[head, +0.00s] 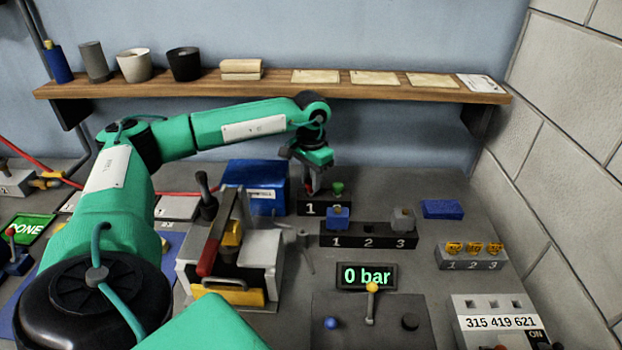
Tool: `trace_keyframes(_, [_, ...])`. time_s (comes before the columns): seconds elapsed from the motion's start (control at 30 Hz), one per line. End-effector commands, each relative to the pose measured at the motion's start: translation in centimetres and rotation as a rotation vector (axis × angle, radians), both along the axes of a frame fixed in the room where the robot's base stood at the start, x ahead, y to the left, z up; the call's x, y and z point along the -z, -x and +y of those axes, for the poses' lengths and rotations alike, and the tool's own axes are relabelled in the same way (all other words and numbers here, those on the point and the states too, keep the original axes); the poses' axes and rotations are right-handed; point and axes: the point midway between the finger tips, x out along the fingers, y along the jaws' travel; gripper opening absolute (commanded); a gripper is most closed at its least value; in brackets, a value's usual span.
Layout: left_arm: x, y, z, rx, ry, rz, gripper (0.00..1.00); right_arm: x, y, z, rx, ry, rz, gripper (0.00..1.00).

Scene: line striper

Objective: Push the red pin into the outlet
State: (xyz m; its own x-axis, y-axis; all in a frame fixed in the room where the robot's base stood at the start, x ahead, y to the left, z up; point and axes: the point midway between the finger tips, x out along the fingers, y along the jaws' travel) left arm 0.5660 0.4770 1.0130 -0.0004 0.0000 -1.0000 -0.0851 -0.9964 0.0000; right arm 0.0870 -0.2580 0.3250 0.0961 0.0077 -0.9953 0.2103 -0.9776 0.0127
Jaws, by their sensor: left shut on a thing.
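My left gripper (312,188) is at the back middle of the bench, pointing down over a black block marked 1 (313,208). It is shut on the red pin (308,186), of which only a small red part shows by the fingers. Whether the pin's lower end touches the block cannot be told. A green pin (338,189) stands just right of the fingers. I cannot tell for sure which part is the outlet. A grey and white machine with a red lever (210,255) stands in front left of the gripper. My right gripper is not in view.
A black block marked 1 2 3 (369,243) holds a blue piece (338,217) and a grey piece (403,219), close in front of the gripper. A blue box (255,180) stands to its left. The bench at back right is mostly clear.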

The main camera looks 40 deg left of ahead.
Motion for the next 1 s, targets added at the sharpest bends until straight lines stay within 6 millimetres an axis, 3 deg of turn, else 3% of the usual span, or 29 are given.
trace_keyframes(0.53, [-1.0,0.0,0.0,0.0,0.0,-0.001,0.06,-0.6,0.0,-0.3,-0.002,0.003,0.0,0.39])
trace_keyframes(1.0, [-3.3,0.0,0.0,0.0,0.0,0.0,0.06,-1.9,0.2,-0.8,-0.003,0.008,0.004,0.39])
